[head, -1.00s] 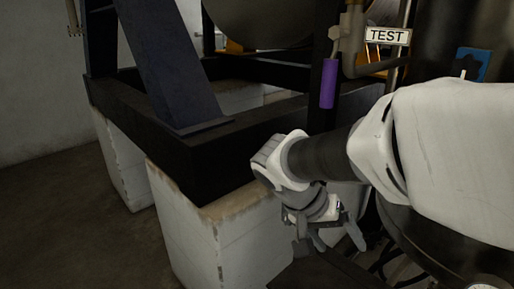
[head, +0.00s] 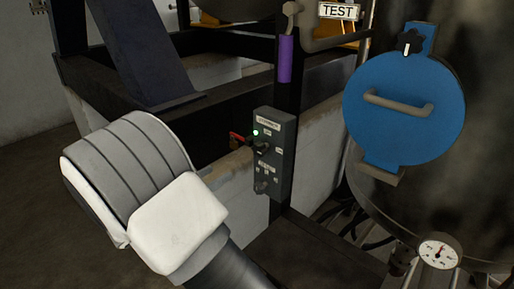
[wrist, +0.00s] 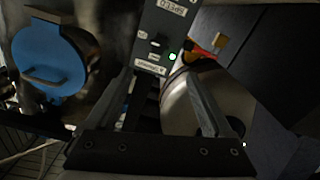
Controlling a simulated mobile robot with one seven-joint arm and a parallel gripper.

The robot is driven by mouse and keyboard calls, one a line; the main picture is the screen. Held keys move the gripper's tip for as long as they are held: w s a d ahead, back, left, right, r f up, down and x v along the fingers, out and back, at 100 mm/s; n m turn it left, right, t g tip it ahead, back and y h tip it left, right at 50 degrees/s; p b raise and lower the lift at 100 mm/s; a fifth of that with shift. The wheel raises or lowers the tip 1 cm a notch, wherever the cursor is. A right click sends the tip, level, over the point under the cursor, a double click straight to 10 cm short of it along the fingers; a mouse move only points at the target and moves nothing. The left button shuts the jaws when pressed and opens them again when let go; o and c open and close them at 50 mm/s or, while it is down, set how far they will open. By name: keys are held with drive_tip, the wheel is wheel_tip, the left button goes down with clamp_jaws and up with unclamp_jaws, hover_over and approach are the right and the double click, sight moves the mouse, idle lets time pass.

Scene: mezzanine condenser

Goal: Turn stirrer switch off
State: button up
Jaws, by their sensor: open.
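The grey control box (head: 273,155) stands on a dark post in the middle of the head view, with a small label at its top. A green light (head: 255,132) glows on its face, beside a dark switch knob (head: 263,149); the knob's exact setting is too small to tell. In the wrist view the box (wrist: 160,30) appears upside down beyond the fingertips, with the green light (wrist: 172,57) lit and the switch (wrist: 157,42) near it. My gripper (wrist: 160,76) is open and empty, apart from the box.
A blue round hatch (head: 405,105) with a handle is right of the box. A red-handled valve (head: 238,139) sits just left of it. A purple-sleeved handle (head: 286,60) hangs above. A gauge (head: 438,251) is at lower right.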

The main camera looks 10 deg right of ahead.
sight(257, 150)
drive_tip(key=p+x, duration=0.3)
drive_tip(key=x, duration=1.4)
drive_tip(key=shift+w+d, duration=0.1)
drive_tip(key=shift+d, duration=0.05)
drive_tip(key=shift+f, duration=0.1)
clamp_jaws()
